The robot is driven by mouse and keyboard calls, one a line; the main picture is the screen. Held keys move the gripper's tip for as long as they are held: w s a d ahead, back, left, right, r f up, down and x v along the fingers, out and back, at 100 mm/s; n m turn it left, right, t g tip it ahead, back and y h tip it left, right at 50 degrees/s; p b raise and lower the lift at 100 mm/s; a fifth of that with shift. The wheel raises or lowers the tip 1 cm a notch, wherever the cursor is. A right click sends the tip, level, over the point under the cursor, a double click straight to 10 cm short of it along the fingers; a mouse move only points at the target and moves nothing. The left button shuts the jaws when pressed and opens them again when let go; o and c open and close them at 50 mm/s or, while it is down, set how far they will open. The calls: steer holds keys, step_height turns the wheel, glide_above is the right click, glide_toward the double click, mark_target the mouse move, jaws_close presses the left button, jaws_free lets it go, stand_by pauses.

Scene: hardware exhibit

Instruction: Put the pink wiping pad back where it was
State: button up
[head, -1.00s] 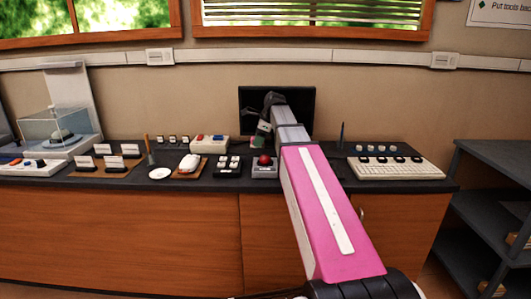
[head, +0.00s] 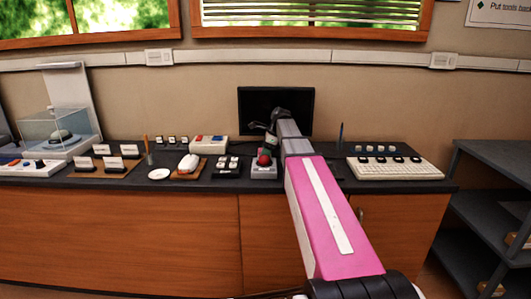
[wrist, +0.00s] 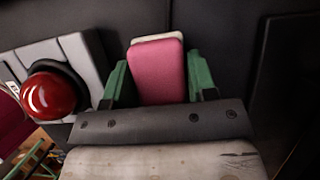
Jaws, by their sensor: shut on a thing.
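The pink wiping pad (wrist: 157,75) sits between the two green fingers of my gripper (wrist: 160,88) in the wrist view. A pale layer shows along its far edge. My gripper is shut on it. In the head view my gripper (head: 271,143) hangs over the dark counter (head: 330,181), close to the red-topped grey box (head: 264,173). The pad cannot be made out there. In the wrist view the red knob (wrist: 48,96) is just left of the fingers. Whether the pad touches the counter cannot be told.
A black monitor (head: 250,105) stands behind my gripper. A white keyboard-like panel (head: 395,169) lies to the right, and a black switch box (head: 228,168) to the left.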

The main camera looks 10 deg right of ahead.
steer(key=shift+f, duration=0.15)
steer(key=o, duration=0.9)
steer(key=v, duration=1.2)
